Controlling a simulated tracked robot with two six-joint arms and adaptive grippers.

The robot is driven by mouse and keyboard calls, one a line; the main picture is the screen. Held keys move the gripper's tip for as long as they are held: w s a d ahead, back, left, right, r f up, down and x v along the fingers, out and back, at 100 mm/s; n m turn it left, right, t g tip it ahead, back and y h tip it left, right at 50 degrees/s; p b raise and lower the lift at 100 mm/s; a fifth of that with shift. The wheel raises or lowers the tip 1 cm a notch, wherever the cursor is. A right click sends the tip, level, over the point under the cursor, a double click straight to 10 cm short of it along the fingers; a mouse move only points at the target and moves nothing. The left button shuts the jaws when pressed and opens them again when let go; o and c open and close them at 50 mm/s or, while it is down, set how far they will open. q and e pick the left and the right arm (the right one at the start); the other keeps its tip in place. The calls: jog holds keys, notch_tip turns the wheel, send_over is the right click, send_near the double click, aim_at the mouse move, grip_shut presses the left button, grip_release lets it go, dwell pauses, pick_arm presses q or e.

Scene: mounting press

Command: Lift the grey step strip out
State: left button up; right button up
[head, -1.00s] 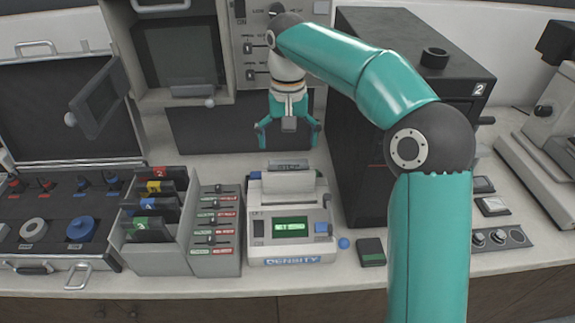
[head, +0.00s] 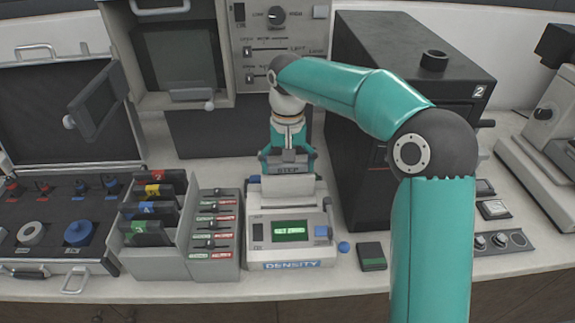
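The grey step strip (head: 289,170), marked STEP, stands in the slot at the back of the density meter (head: 290,252), its top edge showing above the white part of the housing. My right gripper (head: 288,159) points down right at the strip, with its teal fingers spread wide, one at each end of the strip's top. I cannot see whether they touch it; the fingertips are partly hidden behind the strip and meter. My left gripper is not in view.
Left of the meter are a slider panel (head: 213,235), a grey rack (head: 150,260) of coloured-label cards and an open case (head: 60,235). A black oven-like box (head: 400,90) stands close on the right.

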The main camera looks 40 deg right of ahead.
jog(key=o, duration=0.4)
jog(key=c, duration=1)
notch_tip(320, 180, up, 9)
jog(key=p, duration=0.8)
jog(key=shift+r+p, duration=1.15)
jog(key=shift+r, duration=3.05)
